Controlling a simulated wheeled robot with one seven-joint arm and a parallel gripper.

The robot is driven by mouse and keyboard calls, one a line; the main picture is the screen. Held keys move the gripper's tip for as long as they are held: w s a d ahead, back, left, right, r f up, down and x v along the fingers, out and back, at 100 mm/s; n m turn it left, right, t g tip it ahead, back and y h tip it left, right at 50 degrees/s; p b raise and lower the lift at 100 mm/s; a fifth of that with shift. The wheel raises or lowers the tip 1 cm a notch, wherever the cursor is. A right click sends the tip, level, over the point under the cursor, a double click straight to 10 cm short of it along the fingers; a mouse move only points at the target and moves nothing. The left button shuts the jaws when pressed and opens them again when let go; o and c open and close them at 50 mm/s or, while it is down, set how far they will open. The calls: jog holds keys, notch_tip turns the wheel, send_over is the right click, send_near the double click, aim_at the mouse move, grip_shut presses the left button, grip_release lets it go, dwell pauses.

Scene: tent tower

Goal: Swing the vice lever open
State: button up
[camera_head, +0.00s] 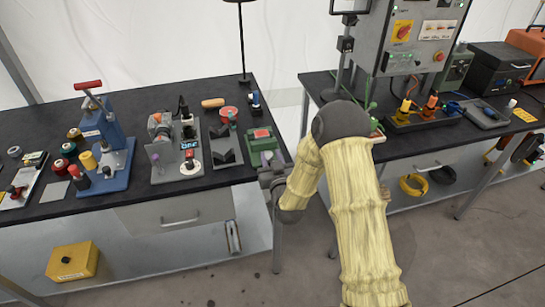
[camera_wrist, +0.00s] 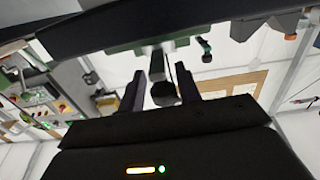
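A small green device with a red top (camera_head: 262,141), which looks like the vice, stands at the right front corner of the left bench. In the wrist view, a green edge (camera_wrist: 125,47) shows under the dark bench. A short metal lever with a black knob (camera_wrist: 163,93) points from it toward my gripper. My gripper (camera_wrist: 160,92) is open, with one finger on each side of the knob. Gaps show beside the knob; contact is not visible. In the head view my gripper (camera_head: 272,174) is at the bench corner, and the lever cannot be made out there.
The left bench (camera_head: 130,195) carries a blue press (camera_head: 106,145) and several small fixtures close to the green device. A right bench (camera_head: 400,145) holds a control cabinet (camera_head: 425,40). A narrow gap separates the benches. A yellow box (camera_head: 72,262) sits on the lower shelf.

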jog(key=shift+s+a, duration=0.2)
jog(key=shift+a, duration=0.15)
grip_shut()
jog(key=shift+w+d, duration=0.15)
dwell(0.3)
